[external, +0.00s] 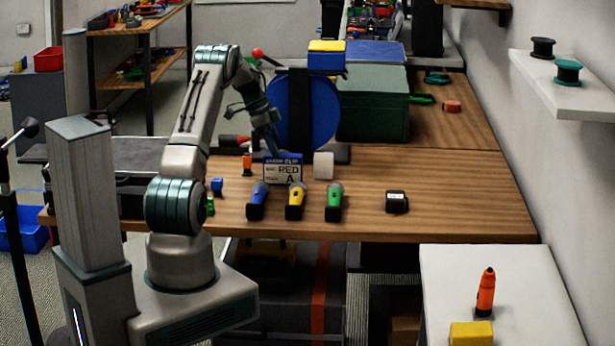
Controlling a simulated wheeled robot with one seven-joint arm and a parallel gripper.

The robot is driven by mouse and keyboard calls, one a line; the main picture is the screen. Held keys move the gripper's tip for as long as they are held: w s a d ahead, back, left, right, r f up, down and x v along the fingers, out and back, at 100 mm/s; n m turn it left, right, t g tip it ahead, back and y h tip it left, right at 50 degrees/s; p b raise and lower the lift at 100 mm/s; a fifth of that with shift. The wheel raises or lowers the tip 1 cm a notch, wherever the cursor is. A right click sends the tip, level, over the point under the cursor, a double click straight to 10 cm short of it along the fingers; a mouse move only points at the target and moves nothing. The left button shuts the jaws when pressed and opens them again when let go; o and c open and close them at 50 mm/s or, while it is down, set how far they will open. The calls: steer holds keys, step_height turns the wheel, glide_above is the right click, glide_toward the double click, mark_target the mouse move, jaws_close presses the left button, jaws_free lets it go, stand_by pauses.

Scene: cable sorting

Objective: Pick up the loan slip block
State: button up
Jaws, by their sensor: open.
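The loan slip block (283,170) is a small upright card-like block with a blue top band and the words "RED A" on a white face. It stands on the wooden workbench (450,200), behind a row of coloured flashlights. My gripper (275,148) points down just above and slightly left of the block's top edge. It is open. Its fingertips are small and dark here, and I cannot tell whether they touch the block.
Blue (258,200), yellow (296,200) and green (334,201) flashlights stand in front of the block. A white block (323,165) is close on its right, an orange item (247,164) on its left. A big blue disc (325,110) rises behind. The bench's right side is mostly clear.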

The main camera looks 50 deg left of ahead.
mark_target(285, 165)
steer(key=x, duration=0.2)
steer(key=p+x, duration=0.1)
steer(key=x, duration=0.2)
steer(key=shift+w+d+f+p, duration=0.15)
steer(key=shift+d+f+p, duration=0.05)
steer(key=shift+d+p, duration=0.2)
steer(key=shift+w+f, duration=0.1)
steer(key=shift+f, duration=0.3)
steer(key=shift+f+b, duration=0.25)
steer(key=shift+b, duration=0.4)
steer(key=c, duration=1.1)
